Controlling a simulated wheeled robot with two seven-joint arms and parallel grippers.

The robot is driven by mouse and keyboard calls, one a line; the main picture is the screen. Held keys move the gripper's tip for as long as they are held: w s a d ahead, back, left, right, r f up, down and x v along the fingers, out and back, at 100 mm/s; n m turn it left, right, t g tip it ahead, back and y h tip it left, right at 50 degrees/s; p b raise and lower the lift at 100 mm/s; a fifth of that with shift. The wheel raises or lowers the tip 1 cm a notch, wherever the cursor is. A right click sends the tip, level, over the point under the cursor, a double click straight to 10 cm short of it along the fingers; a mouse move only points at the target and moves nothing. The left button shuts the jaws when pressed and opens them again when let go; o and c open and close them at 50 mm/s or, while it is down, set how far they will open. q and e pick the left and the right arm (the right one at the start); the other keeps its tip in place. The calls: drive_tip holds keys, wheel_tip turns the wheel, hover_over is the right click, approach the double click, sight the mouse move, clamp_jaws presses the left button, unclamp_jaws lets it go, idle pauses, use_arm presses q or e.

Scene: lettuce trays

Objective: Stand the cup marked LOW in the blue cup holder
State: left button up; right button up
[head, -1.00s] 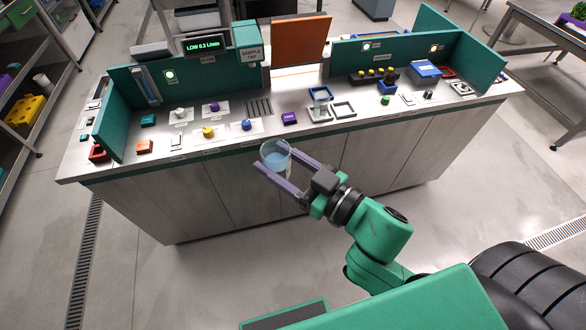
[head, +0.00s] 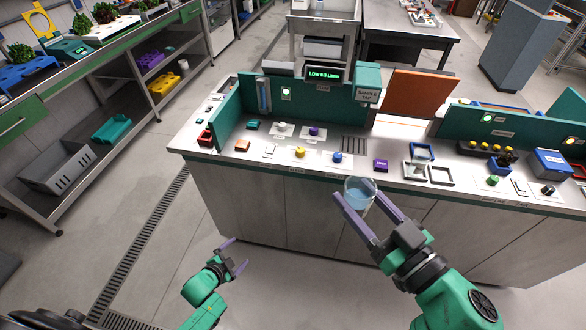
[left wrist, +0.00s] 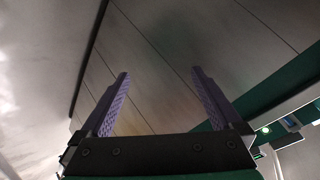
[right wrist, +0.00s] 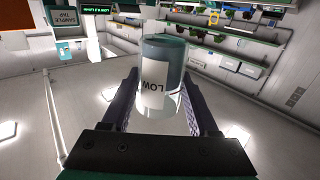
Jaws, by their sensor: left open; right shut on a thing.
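The clear cup (head: 360,190) holds bluish liquid and is in my right gripper (head: 357,195), in front of the counter's front edge. In the right wrist view the cup (right wrist: 162,60) shows a white label reading LOW between the fingers (right wrist: 168,85). The blue cup holder (head: 430,150) is a square frame on the counter, to the right of and beyond the held cup. A pale see-through shape shows near it; I cannot tell what it is. My left gripper (head: 236,256) is open and empty, low in front of the counter; its fingers (left wrist: 160,73) also show in the left wrist view.
Grey square frames (head: 442,176) stand by the blue holder. A purple block (head: 380,166) and blue knob (head: 337,157) lie left of them. A green panel (head: 310,93) and orange board (head: 418,96) rise behind. Shelving (head: 100,80) stands left; the floor in front is clear.

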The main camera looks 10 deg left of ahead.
use_arm(q)
drive_tip(key=w+d+r+m+t+h, duration=0.2)
drive_tip(key=w+r+m, duration=0.2)
drive_tip(key=w+r, duration=0.3)
drive_tip(key=w+d+r+m+t+h, duration=0.2)
drive_tip(key=w+r+m, duration=0.2)
drive_tip(key=r, duration=0.5)
drive_tip(key=w+d+r+m+h, duration=0.1)
drive_tip(key=d+r+m+h, duration=0.25)
drive_tip(key=r+m, duration=0.4)
drive_tip(key=w+d+r+m+h, duration=0.1)
drive_tip(key=d+r+m+h, duration=0.3)
drive_tip(key=r, duration=0.6)
drive_tip(key=s+d+r+m+g+h, duration=0.4)
drive_tip(key=r+m+g+h, duration=0.2)
drive_tip(key=r+m, duration=0.4)
drive_tip(key=m+g+y, duration=0.2)
drive_tip(key=m+g, duration=0.9)
drive_tip(key=m, duration=0.4)
approach(346, 185)
drive_tip(key=f, duration=0.1)
drive_tip(key=shift+h, duration=0.25)
drive_tip(key=d, duration=0.4)
drive_tip(key=s+d, duration=0.1)
drive_tip(key=d, duration=0.7)
drive_tip(key=shift+s+d+f, duration=0.1)
drive_tip(key=shift+s+d, duration=0.1)
drive_tip(key=shift+d, duration=0.15)
